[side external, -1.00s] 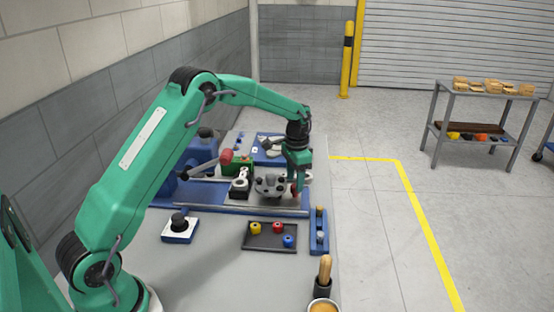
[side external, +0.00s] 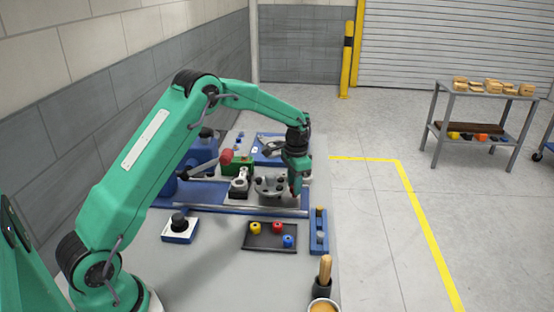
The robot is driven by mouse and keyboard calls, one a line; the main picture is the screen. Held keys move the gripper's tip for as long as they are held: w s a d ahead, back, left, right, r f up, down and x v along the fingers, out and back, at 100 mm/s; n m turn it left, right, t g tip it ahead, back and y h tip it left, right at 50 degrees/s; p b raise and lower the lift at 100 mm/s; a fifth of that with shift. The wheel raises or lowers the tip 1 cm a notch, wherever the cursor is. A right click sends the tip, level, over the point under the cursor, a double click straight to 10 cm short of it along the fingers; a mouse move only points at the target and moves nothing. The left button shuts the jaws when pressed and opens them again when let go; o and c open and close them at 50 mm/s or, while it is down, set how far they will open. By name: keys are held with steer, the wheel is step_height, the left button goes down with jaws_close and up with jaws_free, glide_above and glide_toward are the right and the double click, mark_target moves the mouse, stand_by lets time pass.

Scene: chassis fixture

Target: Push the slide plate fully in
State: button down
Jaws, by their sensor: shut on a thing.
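The blue chassis fixture (side external: 196,193) lies on the grey bench, with a grey metal rail along its front edge. My gripper (side external: 295,192) points down at the right end of the fixture. It is shut on a small red knob there, which its fingers mostly cover. The knob appears to belong to the slide plate, but the plate itself is too small and too hidden to make out. A round grey part (side external: 270,186) with dark knobs sits just left of my gripper.
A dark tray (side external: 262,247) with yellow, red and blue pieces lies in front of the fixture. A blue holder (side external: 319,245) stands at the bench's right edge. A black knob on a white-and-blue base (side external: 180,228) is at left. A red-ended lever (side external: 226,157) rises behind.

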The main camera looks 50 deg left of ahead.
mark_target(269, 175)
steer(key=s+a, duration=0.5)
steer(key=shift+s+a, duration=0.15)
steer(key=shift+a, duration=0.15)
steer(key=c, duration=1.1)
jaws_free()
steer(key=shift+d, duration=0.1)
steer(key=shift+r, duration=3.95)
